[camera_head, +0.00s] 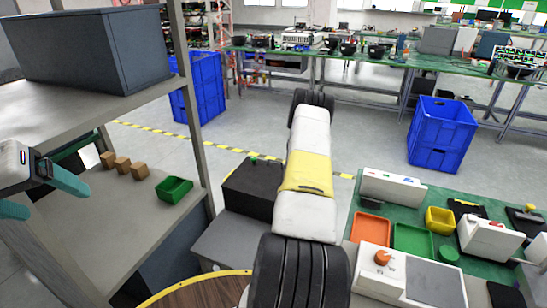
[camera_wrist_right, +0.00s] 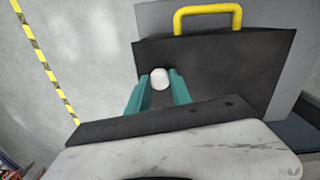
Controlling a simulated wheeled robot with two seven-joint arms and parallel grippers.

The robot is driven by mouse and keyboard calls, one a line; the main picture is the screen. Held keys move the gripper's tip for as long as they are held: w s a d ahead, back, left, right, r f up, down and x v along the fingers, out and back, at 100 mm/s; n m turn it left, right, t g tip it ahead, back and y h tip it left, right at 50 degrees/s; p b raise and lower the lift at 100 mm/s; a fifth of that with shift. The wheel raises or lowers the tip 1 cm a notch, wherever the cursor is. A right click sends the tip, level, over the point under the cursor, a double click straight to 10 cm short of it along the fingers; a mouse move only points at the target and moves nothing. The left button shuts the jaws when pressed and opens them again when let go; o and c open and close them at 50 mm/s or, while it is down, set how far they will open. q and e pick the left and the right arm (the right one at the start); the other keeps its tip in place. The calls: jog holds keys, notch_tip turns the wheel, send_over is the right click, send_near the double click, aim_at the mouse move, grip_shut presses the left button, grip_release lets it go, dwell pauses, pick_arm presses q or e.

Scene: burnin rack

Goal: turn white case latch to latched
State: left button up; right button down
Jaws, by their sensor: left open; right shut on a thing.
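In the right wrist view, a dark case (camera_wrist_right: 225,70) with a yellow handle (camera_wrist_right: 207,10) on top fills the upper middle. A round white latch knob (camera_wrist_right: 160,79) is on its face. My right gripper (camera_wrist_right: 160,88) has its teal fingers on either side of the knob and is shut on it. The latch's turn angle cannot be told, as the knob looks plain and round. In the head view my right gripper is hidden by my own arm. My left gripper (camera_head: 56,198) is open and empty at the left, by the shelf.
A shelf rack (camera_head: 120,218) at left holds small brown blocks (camera_head: 122,165) and a green bin (camera_head: 174,188). A dark box (camera_head: 250,188) stands left of my right arm. A green-topped bench (camera_head: 440,190) with trays is at right. Blue crates (camera_head: 441,135) stand on open floor.

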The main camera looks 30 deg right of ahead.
jog(key=shift+n, duration=0.3)
jog(key=c, duration=1.1)
grip_release()
jog(key=shift+r, duration=0.1)
notch_tip(320, 180, up, 8)
jog(key=shift+s+a+f, duration=0.1)
jog(key=shift+f, duration=0.1)
